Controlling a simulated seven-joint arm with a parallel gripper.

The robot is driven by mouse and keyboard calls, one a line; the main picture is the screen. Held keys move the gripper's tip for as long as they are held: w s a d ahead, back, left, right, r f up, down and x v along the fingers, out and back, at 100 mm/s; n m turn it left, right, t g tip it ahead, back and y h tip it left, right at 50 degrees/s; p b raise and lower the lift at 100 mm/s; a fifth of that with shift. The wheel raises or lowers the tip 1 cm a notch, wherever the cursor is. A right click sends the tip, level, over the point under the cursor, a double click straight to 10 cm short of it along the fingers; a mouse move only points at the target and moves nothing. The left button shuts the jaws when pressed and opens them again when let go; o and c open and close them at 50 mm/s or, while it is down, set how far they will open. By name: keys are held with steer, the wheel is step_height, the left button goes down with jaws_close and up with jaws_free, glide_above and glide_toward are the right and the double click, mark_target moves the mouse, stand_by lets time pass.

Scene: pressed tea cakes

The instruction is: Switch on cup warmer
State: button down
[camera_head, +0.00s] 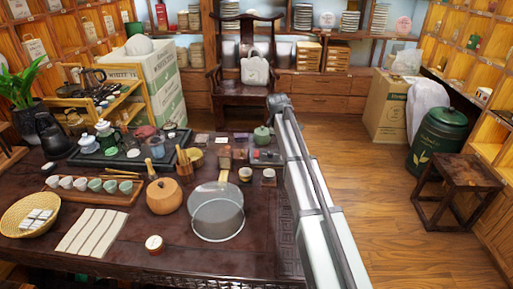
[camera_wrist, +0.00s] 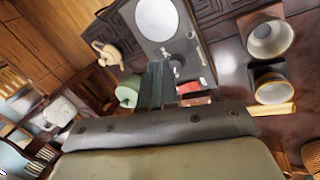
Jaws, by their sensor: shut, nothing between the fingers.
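The cup warmer (camera_wrist: 205,75) looks like a grey slab with a round white plate (camera_wrist: 157,18) on top, in the upper middle of the wrist view. Small pale and shiny fittings lie on its face beside the plate; I cannot tell which is the switch or whether it is on. My gripper (camera_wrist: 160,70) is shut and empty. Its dark fingertips overlap the warmer's near left part in the wrist view, below the plate; I cannot tell whether they touch it. In the head view my arm hides the gripper, and I cannot make out the warmer clearly.
A green pot (camera_head: 262,136) stands close left of the fingers in the wrist view (camera_wrist: 128,92). Two cups (camera_wrist: 270,38) (camera_wrist: 272,87) stand right of the warmer.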

mark_target(257, 152)
steer(key=a+r+n+y, duration=0.1)
steer(key=a+r+n, duration=0.3)
steer(key=a, duration=0.6)
steer(key=shift+r, duration=0.6)
steer(key=shift+w+f, duration=0.1)
steer(key=x, duration=1.4)
steer(key=shift+a, duration=0.15)
